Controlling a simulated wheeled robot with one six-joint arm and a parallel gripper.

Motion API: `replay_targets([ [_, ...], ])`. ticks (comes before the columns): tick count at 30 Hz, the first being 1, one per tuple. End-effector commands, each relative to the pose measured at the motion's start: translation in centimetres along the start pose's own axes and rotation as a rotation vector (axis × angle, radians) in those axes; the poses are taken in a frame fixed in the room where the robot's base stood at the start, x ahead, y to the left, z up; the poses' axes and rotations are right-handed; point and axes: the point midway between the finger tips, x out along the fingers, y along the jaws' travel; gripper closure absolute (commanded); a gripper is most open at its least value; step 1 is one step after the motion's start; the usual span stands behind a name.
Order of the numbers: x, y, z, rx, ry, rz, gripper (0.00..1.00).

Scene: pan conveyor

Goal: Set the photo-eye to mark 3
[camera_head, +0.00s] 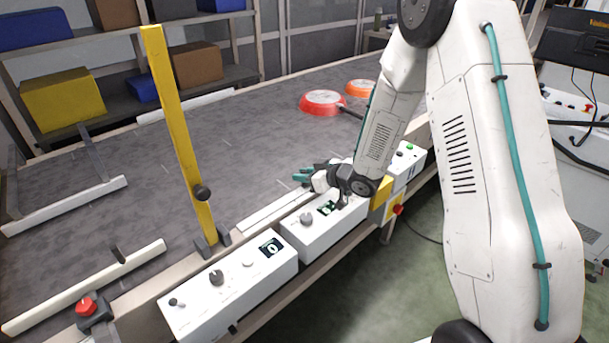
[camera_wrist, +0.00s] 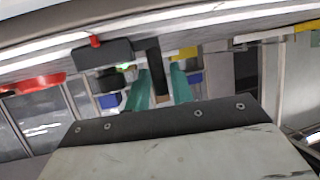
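My gripper (camera_head: 303,173) reaches over the conveyor's near side, above the middle control box. Its two teal fingers also show in the wrist view (camera_wrist: 162,76), standing apart. A black upright bar (camera_wrist: 154,58) shows between them, nearer the left finger; I cannot tell whether they touch it. Left of the bar is a dark box (camera_wrist: 102,54) with a small red part on top and a green light below. It may be the photo-eye, but I cannot be sure. No mark numbers are readable. My wrist hides part of the near rail in the head view.
The conveyor belt (camera_head: 140,160) carries a red pan (camera_head: 322,102) and an orange pan (camera_head: 360,88) at the far end. A yellow post (camera_head: 180,140) stands at the near edge. White control boxes (camera_head: 230,292) line the front. A red button (camera_head: 86,306) is at lower left.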

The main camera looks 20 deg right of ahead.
Motion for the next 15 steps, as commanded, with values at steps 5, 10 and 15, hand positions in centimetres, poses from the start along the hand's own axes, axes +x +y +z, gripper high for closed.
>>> replay_targets([
  [5,-1.4,0.1,0.0,0.001,-0.001,0.003,0.77],
  [10,-4.4,0.2,0.0,0.001,0.0,0.004,0.77],
  [15,-6.8,0.1,0.0,0.001,0.001,0.003,0.77],
])
